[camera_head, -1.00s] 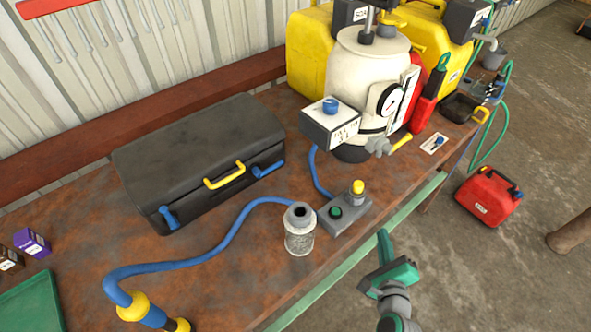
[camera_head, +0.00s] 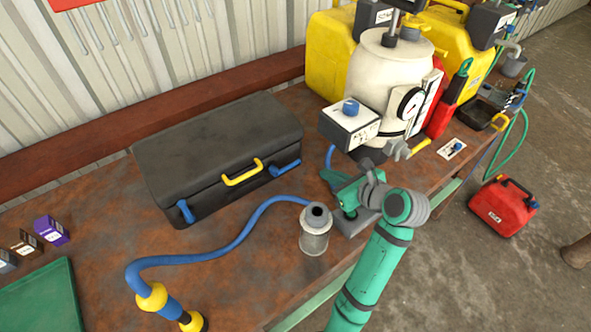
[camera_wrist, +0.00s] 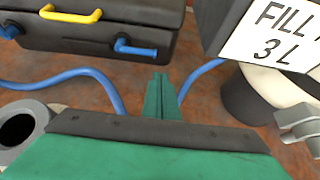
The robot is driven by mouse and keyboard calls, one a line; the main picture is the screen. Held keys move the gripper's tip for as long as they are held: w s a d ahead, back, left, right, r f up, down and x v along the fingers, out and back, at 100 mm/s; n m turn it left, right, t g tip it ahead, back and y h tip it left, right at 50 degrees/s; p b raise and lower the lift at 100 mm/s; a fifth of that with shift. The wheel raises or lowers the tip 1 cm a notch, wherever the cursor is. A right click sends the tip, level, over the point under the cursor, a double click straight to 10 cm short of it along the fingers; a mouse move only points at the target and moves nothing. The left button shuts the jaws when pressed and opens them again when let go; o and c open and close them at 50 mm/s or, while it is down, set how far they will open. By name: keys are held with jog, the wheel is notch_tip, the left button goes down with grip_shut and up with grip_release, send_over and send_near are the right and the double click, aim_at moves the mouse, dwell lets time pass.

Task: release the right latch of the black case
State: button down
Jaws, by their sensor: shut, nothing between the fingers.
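The black case (camera_head: 215,150) lies closed on the rusty bench at the left, with a yellow handle (camera_head: 243,174) on its front. Its right latch (camera_head: 286,169) is a blue lever at the right end of the front face. It also shows in the wrist view (camera_wrist: 135,48), sticking out sideways to the right. The left latch (camera_head: 185,211) is blue and points down. My green gripper (camera_head: 328,176) is shut and empty, above the bench to the right of the case, apart from the right latch. In the wrist view its fingers (camera_wrist: 160,82) are together, pointing toward the case.
A white tank (camera_head: 385,85) with a labelled box (camera_head: 349,124) stands right of my gripper. Bare bench lies between gripper and case.

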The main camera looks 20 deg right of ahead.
jog(key=shift+w+a+f+g, duration=0.1)
jog(key=shift+a+f+g, duration=0.05)
jog(key=shift+a, duration=0.25)
jog(key=shift+w+a+f+g, duration=0.1)
jog(key=shift+a+f+g, duration=0.05)
jog(key=shift+a, duration=0.2)
jog(key=x, duration=1)
jog(key=shift+a+r, duration=0.1)
